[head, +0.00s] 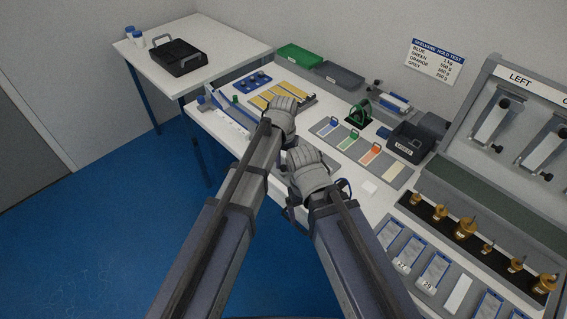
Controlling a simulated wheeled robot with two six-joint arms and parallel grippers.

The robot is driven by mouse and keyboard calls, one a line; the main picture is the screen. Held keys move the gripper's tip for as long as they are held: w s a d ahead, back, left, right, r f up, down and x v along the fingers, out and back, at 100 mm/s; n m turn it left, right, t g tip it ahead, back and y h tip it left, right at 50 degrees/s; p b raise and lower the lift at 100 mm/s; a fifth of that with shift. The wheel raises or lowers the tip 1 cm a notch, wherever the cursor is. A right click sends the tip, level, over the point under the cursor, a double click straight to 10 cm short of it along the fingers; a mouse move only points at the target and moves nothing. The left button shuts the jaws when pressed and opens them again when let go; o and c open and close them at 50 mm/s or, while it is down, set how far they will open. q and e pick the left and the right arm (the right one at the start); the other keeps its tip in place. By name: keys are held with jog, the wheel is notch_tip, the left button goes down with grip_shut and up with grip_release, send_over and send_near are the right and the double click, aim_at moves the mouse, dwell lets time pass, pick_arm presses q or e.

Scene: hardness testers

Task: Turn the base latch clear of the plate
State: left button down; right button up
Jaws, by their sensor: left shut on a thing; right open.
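My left gripper (281,114) is over the white bench at the near side of a tray of yellow strips (297,92). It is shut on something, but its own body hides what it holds. My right gripper (308,176) is lower, over the bench's front part, and open; its fingertips are hard to make out. I cannot pick out the base latch or its plate. A long white and blue device (224,119) lies left of my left gripper, partly behind my arm.
Coloured cards (352,139) lie right of the grippers, with a green device (359,112) and a black bin (408,144) behind them. Brass weights (465,227) stand in a rack at right.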

aim_at(284, 167)
pick_arm(q)
jog(key=n, duration=0.4)
jog(key=shift+n, duration=2.5)
jog(key=c, duration=0.7)
grip_release()
jog(key=shift+o, duration=0.2)
notch_tip(284, 167, up, 8)
jog(key=p, duration=0.8)
